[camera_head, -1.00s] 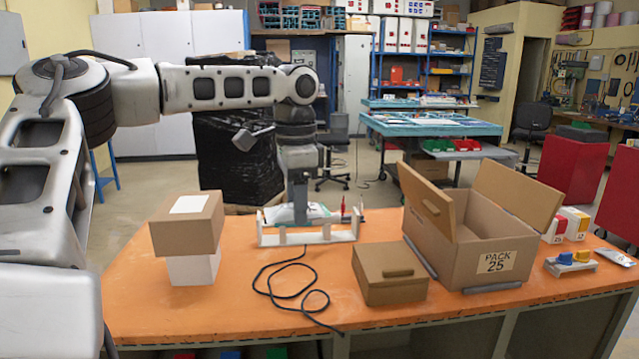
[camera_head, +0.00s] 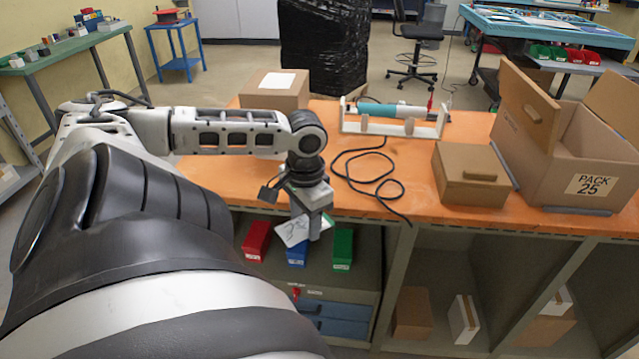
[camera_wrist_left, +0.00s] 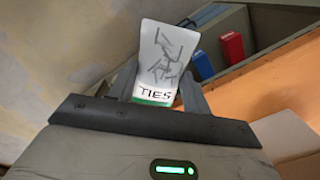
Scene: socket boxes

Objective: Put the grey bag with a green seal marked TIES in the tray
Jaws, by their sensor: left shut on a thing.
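My left gripper (camera_head: 314,222) is shut on a pale grey bag (camera_head: 291,231), held in front of the table's front edge, above the lower shelf. In the left wrist view the bag (camera_wrist_left: 163,52) reads TIES, shows grey strips printed on it, and has a green seal at the end between the fingers of the gripper (camera_wrist_left: 160,90). I cannot pick out a tray for certain in these views. My right gripper is not in view.
The orange table (camera_head: 410,190) holds a cardboard box (camera_head: 272,95), a white stand (camera_head: 390,127) with a teal-and-white tool, a black cable (camera_head: 370,185), a lidded box (camera_head: 470,173) and an open PACK 25 carton (camera_head: 560,165). Red (camera_head: 257,240), blue (camera_head: 297,254) and green (camera_head: 343,248) bins stand below.

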